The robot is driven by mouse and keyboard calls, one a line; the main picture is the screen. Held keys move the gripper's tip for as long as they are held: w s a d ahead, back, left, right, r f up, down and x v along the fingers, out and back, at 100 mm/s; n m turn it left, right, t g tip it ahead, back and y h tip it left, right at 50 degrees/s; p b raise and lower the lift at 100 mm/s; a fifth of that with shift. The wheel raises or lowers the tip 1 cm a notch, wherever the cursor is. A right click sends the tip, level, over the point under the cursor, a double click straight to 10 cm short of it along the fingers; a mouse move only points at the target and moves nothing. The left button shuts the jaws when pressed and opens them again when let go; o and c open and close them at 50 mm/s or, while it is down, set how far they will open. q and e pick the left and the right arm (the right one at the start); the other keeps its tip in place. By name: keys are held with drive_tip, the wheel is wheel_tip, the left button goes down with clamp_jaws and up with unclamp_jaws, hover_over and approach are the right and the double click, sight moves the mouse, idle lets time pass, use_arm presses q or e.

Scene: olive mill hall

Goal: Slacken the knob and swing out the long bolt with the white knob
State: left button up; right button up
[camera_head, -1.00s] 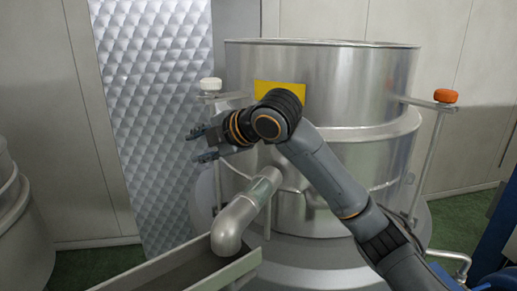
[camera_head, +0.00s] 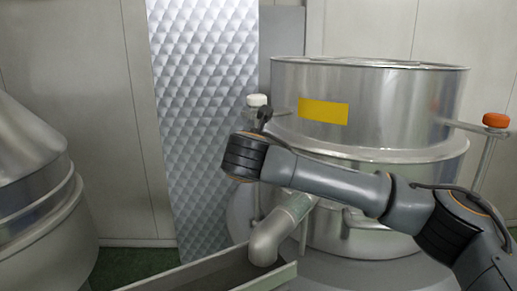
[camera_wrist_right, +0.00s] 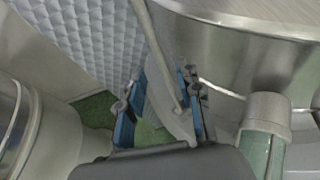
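The white knob (camera_head: 257,100) sits on top of the long bolt (camera_head: 256,199), an upright rod at the left side of the steel vessel (camera_head: 385,100). In the right wrist view the bolt (camera_wrist_right: 160,50) shows as a grey rod running down between the fingers of my right gripper (camera_wrist_right: 162,100). Those blue-padded fingers are open, with gaps to the rod; whether they reach its depth is unclear. The knob is outside the wrist view. In the head view my right arm crosses in front of the vessel, and its fingers are hidden behind the wrist. My left gripper is not in view.
An orange knob (camera_head: 495,120) tops another rod at the vessel's right. A bent outlet pipe (camera_head: 277,235) hangs over a metal trough (camera_head: 220,272) below my arm. A quilted metal panel (camera_head: 205,110) stands behind, and another steel vessel (camera_head: 35,200) is at left.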

drive_tip(key=p+x, duration=0.2)
drive_tip(key=x, duration=0.5)
clamp_jaws()
